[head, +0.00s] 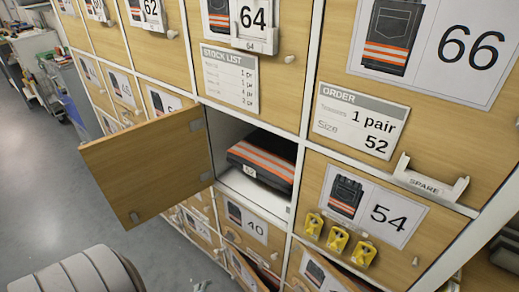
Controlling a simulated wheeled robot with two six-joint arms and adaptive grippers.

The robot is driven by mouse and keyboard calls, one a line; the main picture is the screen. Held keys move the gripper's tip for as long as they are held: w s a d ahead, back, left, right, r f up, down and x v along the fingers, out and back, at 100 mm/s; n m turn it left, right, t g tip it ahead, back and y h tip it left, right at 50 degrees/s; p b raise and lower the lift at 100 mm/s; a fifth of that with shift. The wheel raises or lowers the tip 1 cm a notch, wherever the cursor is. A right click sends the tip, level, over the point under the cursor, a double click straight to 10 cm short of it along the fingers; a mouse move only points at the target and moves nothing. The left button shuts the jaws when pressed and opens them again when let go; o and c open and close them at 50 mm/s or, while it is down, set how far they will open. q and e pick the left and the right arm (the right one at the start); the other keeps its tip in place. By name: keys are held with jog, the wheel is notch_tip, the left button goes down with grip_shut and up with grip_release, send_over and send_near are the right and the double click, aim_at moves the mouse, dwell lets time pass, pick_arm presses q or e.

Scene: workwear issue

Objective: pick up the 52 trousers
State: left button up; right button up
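Folded dark trousers (262,160) with orange and pale reflective stripes lie in an open compartment (240,186) in the middle of the locker wall. A small white tag on their front seems to read 52, but it is tiny. The compartment's wooden door (150,167) stands swung open to the left. An order card (361,121) to the upper right reads 1 pair, size 52. Neither gripper can be made out. A rounded grey part at the lower left is probably one of my arm links. A small grey piece at the bottom edge is too cut off to identify.
Closed doors labelled 64 (253,18), 66 (472,47), 54 (391,216) and 40 (254,225) surround the compartment. Yellow tags (337,240) and a white SPARE holder (430,184) stick out at the right. Some lower doors stand ajar. Grey floor (50,190) is free at left.

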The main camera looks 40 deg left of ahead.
pick_arm(q)
jog(key=w+a+r+m+t+y, duration=0.1)
jog(key=w+a+r+m+t, duration=0.25)
jog(key=w+r, duration=0.65)
jog(key=m+t+b, duration=0.2)
jog(key=m+t, duration=0.4)
jog(key=t, duration=0.2)
send_near(256, 173)
jog(key=p+x, duration=0.1)
jog(key=x, duration=0.7)
jog(key=shift+w, duration=0.3)
jog(key=x, duration=0.6)
jog(key=shift+d+f, duration=0.1)
jog(key=shift+f, duration=0.1)
jog(key=shift+s, duration=0.1)
jog(key=c, duration=0.6)
jog(key=shift+r, duration=0.1)
grip_shut()
